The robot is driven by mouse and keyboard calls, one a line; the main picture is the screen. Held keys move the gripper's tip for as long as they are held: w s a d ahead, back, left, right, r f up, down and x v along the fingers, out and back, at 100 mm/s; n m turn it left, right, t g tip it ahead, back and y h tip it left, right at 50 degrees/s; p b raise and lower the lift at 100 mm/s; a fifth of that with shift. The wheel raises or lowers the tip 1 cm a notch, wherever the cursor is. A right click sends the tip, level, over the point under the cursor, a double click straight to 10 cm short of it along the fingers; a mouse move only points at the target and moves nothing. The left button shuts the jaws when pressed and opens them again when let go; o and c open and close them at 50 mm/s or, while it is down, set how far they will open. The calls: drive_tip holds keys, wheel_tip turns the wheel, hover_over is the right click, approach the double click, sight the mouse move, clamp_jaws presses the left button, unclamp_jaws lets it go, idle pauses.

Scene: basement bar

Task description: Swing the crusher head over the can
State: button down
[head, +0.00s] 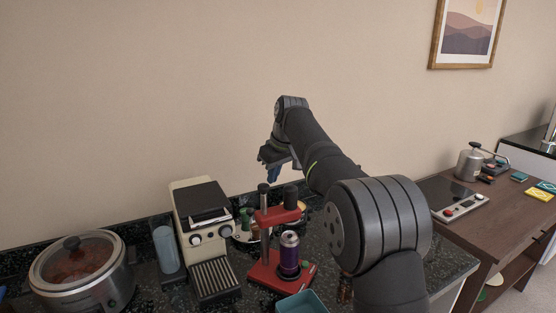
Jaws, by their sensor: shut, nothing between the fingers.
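The red can crusher (267,277) stands on the dark speckled counter, with an upright post and a red arm (278,215) near its top. A purple can (289,254) stands upright on the crusher's base. The dark crusher head (291,196) shows at the right end of the red arm, behind and above the can; I cannot tell whether it is directly over it. My gripper (273,174) is shut and empty, in the air above and behind the crusher, apart from it. My arm comes in from the right and hides part of the counter.
A coffee machine (200,210) and a blue-grey cylinder (166,248) stand left of the crusher. A lidded pot (82,270) is at far left. A teal tray (301,303) sits in front. The air above the crusher's left is clear.

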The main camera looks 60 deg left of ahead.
sight(289, 187)
drive_tip(key=shift+w+d+r, duration=0.1)
drive_tip(key=shift+w+d, duration=0.1)
drive_tip(key=shift+d, duration=0.45)
drive_tip(key=shift+w+d+r, duration=0.1)
drive_tip(key=shift+w+d, duration=0.05)
drive_tip(key=shift+d, duration=0.5)
drive_tip(key=shift+w+d, duration=0.2)
drive_tip(key=shift+d, duration=0.45)
drive_tip(key=shift+d, duration=0.1)
drive_tip(key=d+m+t, duration=0.1)
drive_tip(key=m, duration=0.1)
drive_tip(key=d+m, duration=0.2)
drive_tip(key=m, duration=0.1)
drive_tip(key=shift+t, duration=0.4)
drive_tip(key=d+m, duration=0.1)
drive_tip(key=m, duration=0.1)
drive_tip(key=d+m+t, duration=0.1)
drive_tip(key=m, duration=0.1)
drive_tip(key=shift+s+d, duration=0.1)
drive_tip(key=shift+s, duration=0.25)
drive_tip(key=shift+s+d, duration=0.15)
drive_tip(key=shift+d, duration=0.2)
drive_tip(key=shift+s+d, duration=0.1)
